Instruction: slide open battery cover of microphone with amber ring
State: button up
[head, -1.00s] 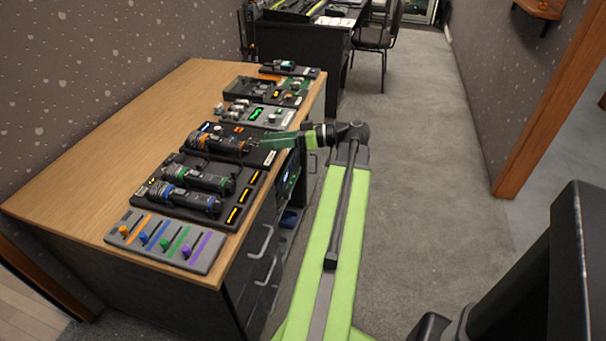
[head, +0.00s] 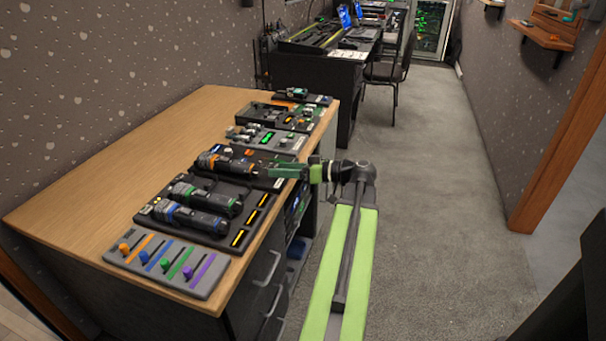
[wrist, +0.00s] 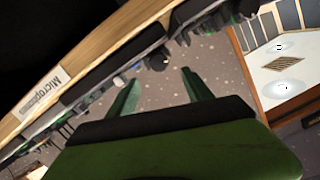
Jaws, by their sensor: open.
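Three dark microphones lie in a black holder (head: 160,236) on the wooden desk. The microphone with the amber ring (head: 232,167) is the farthest of them in the head view, with its ringed end to the left. The green-ringed microphone (head: 205,197) and blue-ringed microphone (head: 192,218) lie nearer. My green gripper (head: 284,172) is open and empty, just right of the amber-ringed microphone's right end; I cannot tell whether it touches. In the wrist view my gripper (wrist: 162,90) shows two spread fingers with nothing between them. The battery cover is too small to make out.
A grey panel with coloured faders (head: 168,266) lies in front of the holder. A grey panel with a green display (head: 262,139) and other devices stand behind. In the wrist view a "Microphone" label (wrist: 44,89) is on the edge at left. The floor right of the desk is clear.

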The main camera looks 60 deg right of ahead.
aim_at(260, 169)
jog(key=x, duration=0.6)
jog(key=shift+w+b, duration=0.1)
jog(key=shift+b, duration=0.2)
grip_shut()
jog(key=shift+f+v, duration=0.2)
jog(key=shift+v, duration=1.25)
jog(key=shift+f+v, duration=0.15)
jog(key=shift+v, duration=1.3)
grip_release()
jog(key=shift+a+f, duration=0.1)
jog(key=shift+a, duration=0.05)
jog(key=p+v, duration=0.2)
jog(key=v, duration=1.5)
jog(key=shift+s, duration=0.3)
